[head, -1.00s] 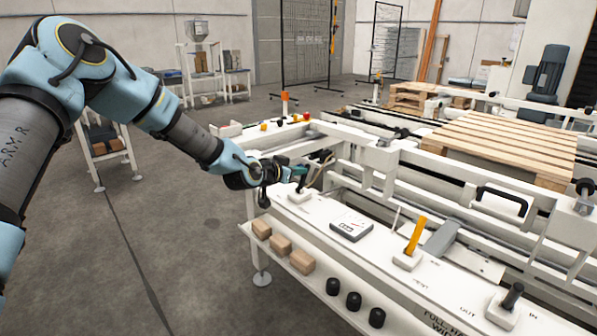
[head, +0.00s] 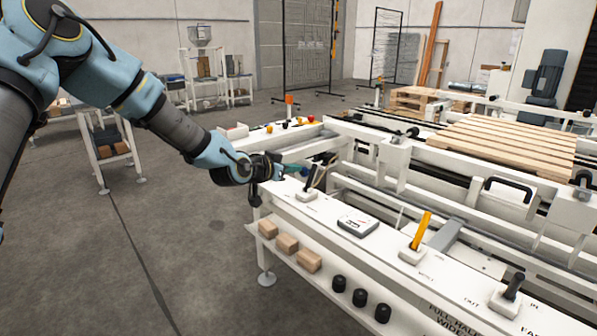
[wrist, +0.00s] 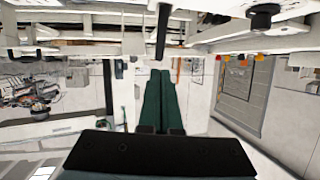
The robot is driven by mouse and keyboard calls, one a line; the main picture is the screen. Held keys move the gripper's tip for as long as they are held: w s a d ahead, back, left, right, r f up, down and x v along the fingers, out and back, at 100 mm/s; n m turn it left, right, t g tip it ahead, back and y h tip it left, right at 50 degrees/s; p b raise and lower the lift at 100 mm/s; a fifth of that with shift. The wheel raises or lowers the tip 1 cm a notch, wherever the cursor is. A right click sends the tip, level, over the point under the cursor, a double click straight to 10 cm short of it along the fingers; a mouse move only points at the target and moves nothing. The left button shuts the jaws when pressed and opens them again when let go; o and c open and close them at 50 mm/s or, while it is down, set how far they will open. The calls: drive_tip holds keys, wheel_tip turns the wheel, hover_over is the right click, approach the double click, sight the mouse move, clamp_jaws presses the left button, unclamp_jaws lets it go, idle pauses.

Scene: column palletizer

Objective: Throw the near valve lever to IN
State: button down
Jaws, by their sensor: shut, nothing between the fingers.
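A black-handled lever (head: 513,287) stands on a white base at the lower right of the head view, between the printed words OUT on its left and IN on its right. Its handle tilts slightly to the right. A second dark lever (head: 312,182) stands on a white base at the far left end of the white panel. My gripper (head: 291,172) is just left of this second lever, above the panel's edge. In the wrist view its green fingers (wrist: 160,101) are together and empty. A dark upright bar (wrist: 162,30) shows past their tips; I cannot tell if they touch.
Cardboard blocks (head: 287,244) and black knobs (head: 360,298) sit on the lower ledge. A wooden pallet (head: 505,147) lies behind.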

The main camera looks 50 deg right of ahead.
drive_tip(key=w+v, duration=0.1)
drive_tip(key=v, duration=0.5)
drive_tip(key=shift+s+r, duration=0.25)
drive_tip(key=shift+s, duration=0.25)
drive_tip(key=shift+a, duration=0.1)
drive_tip(key=w+a+n+t+y+p, duration=0.1)
drive_tip(key=w+a+n+y+p, duration=0.3)
drive_tip(key=a, duration=1)
drive_tip(key=w+a+n+t+y+p, duration=0.15)
drive_tip(key=w+a+y, duration=0.4)
drive_tip(key=a, duration=0.95)
drive_tip(key=s+a+r+n+g+y+p, duration=0.1)
drive_tip(key=s+a+r+n, duration=0.1)
drive_tip(key=a, duration=0.6)
drive_tip(key=s+a+r+n+g+y+p, duration=0.1)
drive_tip(key=s+a+r+n+p, duration=0.1)
drive_tip(key=a, duration=0.7)
drive_tip(key=s+a+r+n+g+y+p, duration=0.1)
drive_tip(key=s+a+r+n+y+p, duration=0.1)
drive_tip(key=s+a+n, duration=0.3)
drive_tip(key=a+r+n, duration=0.1)
drive_tip(key=a, duration=0.3)
drive_tip(key=shift+s+r, duration=0.3)
drive_tip(key=shift+s, duration=0.05)
drive_tip(key=shift+n, duration=0.25)
